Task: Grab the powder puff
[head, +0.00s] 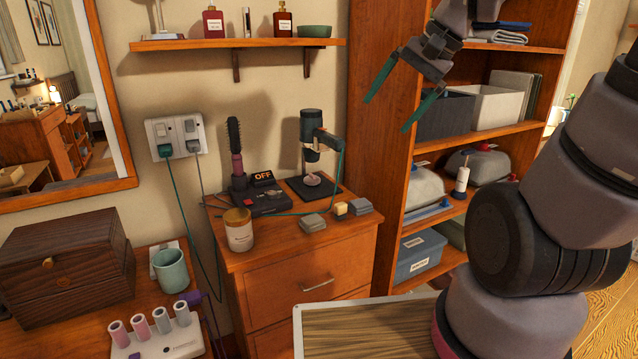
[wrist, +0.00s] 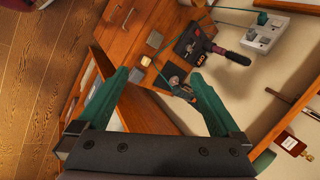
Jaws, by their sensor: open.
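What looks like the powder puff is a small pale pink round pad (head: 312,180) on the dark square base of a stand on the wooden drawer cabinet. A dark hair-dryer-like tool stands right above it. A pale patch on that base (wrist: 173,81) shows in the wrist view, partly hidden by the tool. My gripper (head: 386,112) is open and empty, high up to the right of the stand, in front of the shelf unit. In the wrist view its green fingers (wrist: 160,73) are spread above the cabinet area, with nothing between them.
The dark tool (head: 312,135) and its green cable are close to the pad. A hairbrush (head: 236,150), a candle jar (head: 239,230), two grey boxes (head: 313,222) and a tan block (head: 340,208) share the cabinet top (head: 285,238). A wall shelf (head: 240,43) is above.

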